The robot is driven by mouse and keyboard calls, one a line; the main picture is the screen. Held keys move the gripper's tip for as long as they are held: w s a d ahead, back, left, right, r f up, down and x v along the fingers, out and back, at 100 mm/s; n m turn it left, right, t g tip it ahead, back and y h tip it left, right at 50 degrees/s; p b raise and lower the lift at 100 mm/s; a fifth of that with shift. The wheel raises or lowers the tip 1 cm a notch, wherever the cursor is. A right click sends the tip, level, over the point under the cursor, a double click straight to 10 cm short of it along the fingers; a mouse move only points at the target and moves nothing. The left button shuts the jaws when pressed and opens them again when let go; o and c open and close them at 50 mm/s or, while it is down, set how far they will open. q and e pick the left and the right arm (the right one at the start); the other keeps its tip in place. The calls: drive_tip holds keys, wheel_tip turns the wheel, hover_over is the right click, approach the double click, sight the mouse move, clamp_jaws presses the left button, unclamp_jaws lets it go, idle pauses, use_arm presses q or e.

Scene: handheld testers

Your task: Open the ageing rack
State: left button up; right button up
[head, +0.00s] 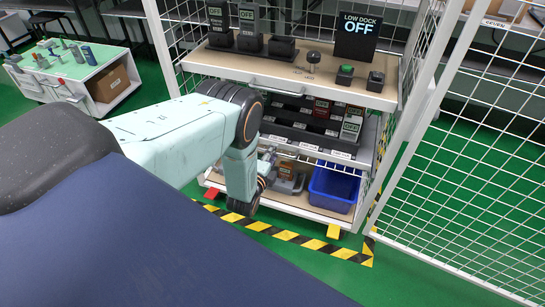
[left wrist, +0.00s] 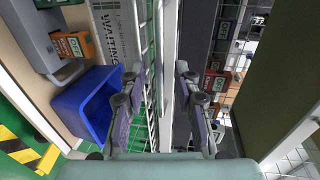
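The ageing rack is a white wire-mesh frame with shelves. Its top shelf (head: 290,76) has a wooden deck and a bar handle on the front. A lower shelf (head: 325,150) has a white labelled front edge and holds dark testers (head: 351,125). My left gripper (head: 266,165) is in front of this edge, partly hidden by its own wrist. In the left wrist view, its two fingers (left wrist: 160,95) are spread apart, with the white shelf edge (left wrist: 168,60) seen between them. I cannot tell whether they touch it. My right gripper is not in view.
A blue bin (head: 333,187) stands on the bottom shelf. Yellow-black tape (head: 290,236) marks the green floor. A mesh panel (head: 470,170) stands at right. A white cart (head: 85,70) is back left. A "LOW DOCK OFF" display (head: 358,37) stands on the top shelf.

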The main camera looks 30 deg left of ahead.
use_arm(q)
drive_tip(key=shift+w+f, duration=0.1)
drive_tip(key=shift+c, duration=1.2)
clamp_jaws()
